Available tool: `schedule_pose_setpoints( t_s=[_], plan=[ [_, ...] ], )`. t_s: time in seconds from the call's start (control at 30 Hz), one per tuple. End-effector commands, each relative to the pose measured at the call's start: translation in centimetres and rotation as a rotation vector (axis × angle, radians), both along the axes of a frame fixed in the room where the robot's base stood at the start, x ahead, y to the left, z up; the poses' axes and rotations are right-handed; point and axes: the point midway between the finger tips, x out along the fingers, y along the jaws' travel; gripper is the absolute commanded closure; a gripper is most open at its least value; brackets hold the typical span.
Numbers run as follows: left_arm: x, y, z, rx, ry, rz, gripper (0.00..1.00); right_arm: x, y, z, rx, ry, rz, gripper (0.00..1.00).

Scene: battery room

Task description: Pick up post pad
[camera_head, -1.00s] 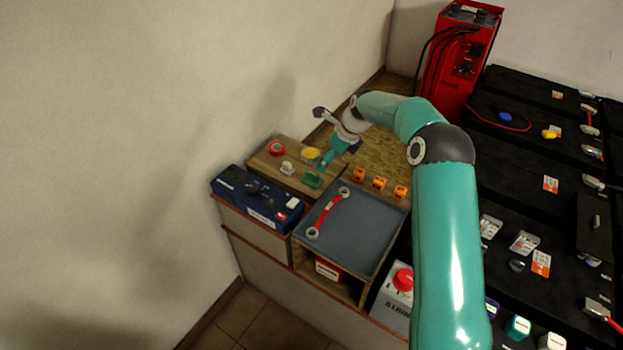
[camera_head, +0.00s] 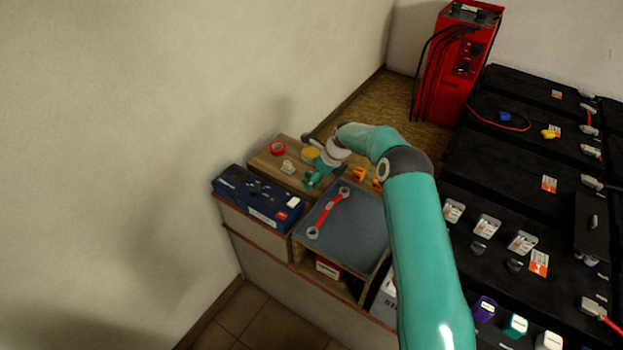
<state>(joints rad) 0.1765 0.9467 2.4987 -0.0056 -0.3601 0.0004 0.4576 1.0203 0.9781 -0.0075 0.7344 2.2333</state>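A small green block (camera_head: 309,185), possibly the post pad, sits on the wooden board (camera_head: 262,162) at the back left of the bench. My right gripper (camera_head: 315,177) is right at this block and hides part of it. The gripper is small and partly blocked by its own wrist, so I cannot tell whether its fingers are open or closed on the block. A small whitish block (camera_head: 288,167) sits to the left on the same board. My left gripper is out of view.
A red tape roll (camera_head: 278,148) and a yellow-topped round tin (camera_head: 311,153) share the board. A blue box (camera_head: 257,198) lies in front. Orange blocks (camera_head: 359,174) stand close by the gripper.

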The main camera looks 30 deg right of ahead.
Motion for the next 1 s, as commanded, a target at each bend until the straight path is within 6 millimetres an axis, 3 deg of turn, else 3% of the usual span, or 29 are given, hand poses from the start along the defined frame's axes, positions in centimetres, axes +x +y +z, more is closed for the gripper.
schedule_pose_setpoints(
  t_s=[0.13, 0.4, 0.47, 0.77, 1.0],
  plan=[
    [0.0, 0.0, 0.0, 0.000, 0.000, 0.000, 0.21, 0.0, 0.0, 0.0, 0.000, 0.000, 0.000, 0.22],
    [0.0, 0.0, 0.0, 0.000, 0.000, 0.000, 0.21, 0.0, 0.0, 0.0, 0.000, 0.000, 0.000, 0.68],
    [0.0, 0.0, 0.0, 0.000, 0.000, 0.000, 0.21, 0.0, 0.0, 0.0, 0.000, 0.000, 0.000, 0.75],
    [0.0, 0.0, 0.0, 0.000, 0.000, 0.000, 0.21, 0.0, 0.0, 0.1, 0.000, 0.000, 0.000, 0.75],
    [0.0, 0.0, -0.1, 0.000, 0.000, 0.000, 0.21, 0.0, 0.0, 1.6, 0.000, -0.002, 0.001, 0.75]
  ],
)
